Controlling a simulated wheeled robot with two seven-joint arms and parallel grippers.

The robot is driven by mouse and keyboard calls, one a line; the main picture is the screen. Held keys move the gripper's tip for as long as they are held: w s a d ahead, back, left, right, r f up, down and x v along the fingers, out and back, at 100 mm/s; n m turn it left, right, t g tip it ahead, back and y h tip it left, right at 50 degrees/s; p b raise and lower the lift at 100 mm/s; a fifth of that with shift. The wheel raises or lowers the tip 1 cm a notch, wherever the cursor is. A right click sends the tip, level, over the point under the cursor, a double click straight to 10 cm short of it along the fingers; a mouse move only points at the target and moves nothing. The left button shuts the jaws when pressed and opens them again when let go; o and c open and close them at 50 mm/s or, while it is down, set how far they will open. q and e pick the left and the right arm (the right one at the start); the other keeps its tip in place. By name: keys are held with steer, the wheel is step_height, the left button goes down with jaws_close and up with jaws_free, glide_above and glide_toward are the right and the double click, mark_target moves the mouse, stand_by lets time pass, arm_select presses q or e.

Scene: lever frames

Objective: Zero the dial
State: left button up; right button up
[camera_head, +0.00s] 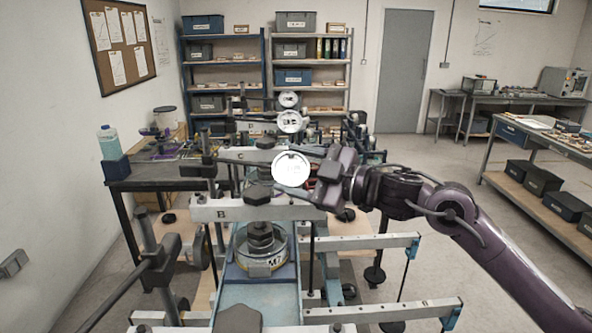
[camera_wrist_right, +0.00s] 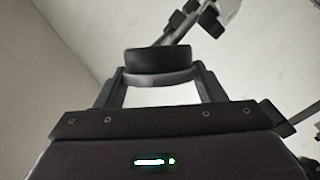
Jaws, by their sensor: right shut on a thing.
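A round white dial (camera_head: 290,168) faces the head camera above the front lever frame's beam marked B (camera_head: 240,210). Its markings are too faint to read. My right gripper (camera_head: 316,180) comes in from the right and is at the dial's right side. In the right wrist view, the gripper's two fingers (camera_wrist_right: 158,85) are on either side of a dark round body (camera_wrist_right: 158,60), which looks like the dial's rim seen edge-on. The gripper is shut on it. My left gripper is not in view.
More dials (camera_head: 289,121) stand on similar frames behind. A round weight (camera_head: 261,250) sits on the front frame below the beam. Lower arms (camera_head: 385,243) stick out to the right. A dark bench (camera_head: 165,178) stands at left; open floor lies at right.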

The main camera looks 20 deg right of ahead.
steer(key=shift+a+f+m+t+b, duration=0.1)
steer(key=shift+f+m+t+b, duration=0.3)
steer(key=shift+b, duration=0.55)
steer(key=shift+r+m+t+h+b, duration=0.15)
steer(key=shift+m+t+h+b, duration=0.15)
steer(key=shift+m+t+b, duration=0.1)
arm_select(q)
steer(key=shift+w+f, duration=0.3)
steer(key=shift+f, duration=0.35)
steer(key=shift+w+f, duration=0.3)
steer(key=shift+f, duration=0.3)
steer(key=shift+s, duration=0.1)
arm_select(e)
steer(key=shift+r, duration=0.1)
steer(key=o, duration=0.7)
steer(key=shift+o, duration=1.2)
steer(key=shift+w+a, duration=0.1)
steer(key=shift+o, duration=0.3)
steer(key=shift+w+a, duration=0.15)
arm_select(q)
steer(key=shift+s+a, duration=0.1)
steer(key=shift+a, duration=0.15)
